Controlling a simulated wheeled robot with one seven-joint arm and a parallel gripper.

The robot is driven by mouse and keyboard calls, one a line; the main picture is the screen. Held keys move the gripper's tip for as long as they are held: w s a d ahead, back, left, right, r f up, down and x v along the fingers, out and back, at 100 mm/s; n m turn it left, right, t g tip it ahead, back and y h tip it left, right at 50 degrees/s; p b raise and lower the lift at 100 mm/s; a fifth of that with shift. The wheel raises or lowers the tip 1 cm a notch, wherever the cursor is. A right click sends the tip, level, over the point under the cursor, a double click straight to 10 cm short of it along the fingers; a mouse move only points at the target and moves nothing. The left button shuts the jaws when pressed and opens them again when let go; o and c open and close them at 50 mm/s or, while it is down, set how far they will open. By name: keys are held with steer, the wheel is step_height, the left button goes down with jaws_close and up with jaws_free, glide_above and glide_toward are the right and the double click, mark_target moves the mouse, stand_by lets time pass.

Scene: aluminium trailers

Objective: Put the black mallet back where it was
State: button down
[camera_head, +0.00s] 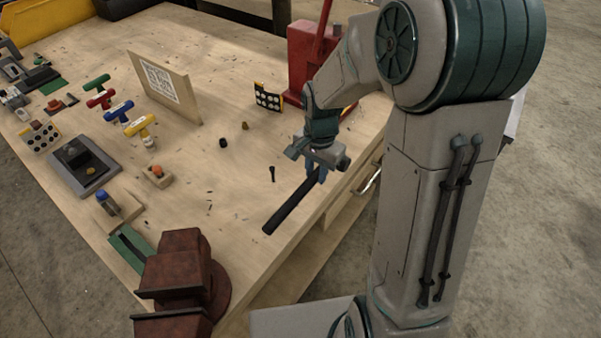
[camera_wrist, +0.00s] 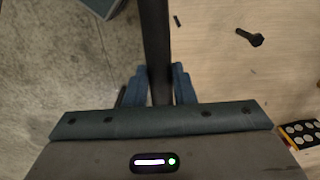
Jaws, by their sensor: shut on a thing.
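The black mallet (camera_head: 288,208) shows in the head view as a long dark bar at the table's right front edge. My gripper (camera_head: 318,171) is shut on it near its far end. In the wrist view the dark bar (camera_wrist: 155,38) runs between the blue fingers of my gripper (camera_wrist: 157,82) and out of the top of the picture. No mallet head can be made out. I cannot tell whether the bar touches the table.
A black bolt (camera_head: 272,174) lies left of my gripper. A red press (camera_head: 305,62) stands behind, a dark red vise (camera_head: 185,270) at the front. T-handled tools (camera_head: 140,127), an upright panel (camera_head: 165,85) and a grey block (camera_head: 83,168) stand left. The middle table is mostly clear.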

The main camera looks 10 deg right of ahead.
steer(key=w+f, duration=0.1)
steer(key=w, duration=0.1)
steer(key=w+a+f+p, duration=0.1)
steer(key=w, duration=0.1)
steer(key=w+a+f, duration=0.1)
steer(key=w+f, duration=0.1)
steer(key=shift+w+a+p, duration=0.15)
steer(key=shift+a+p, duration=0.05)
steer(key=shift+p, duration=0.1)
steer(key=shift+f+p, duration=0.6)
steer(key=shift+f, duration=1.4)
steer(key=shift+f, duration=0.15)
steer(key=c, duration=1.2)
jaws_free()
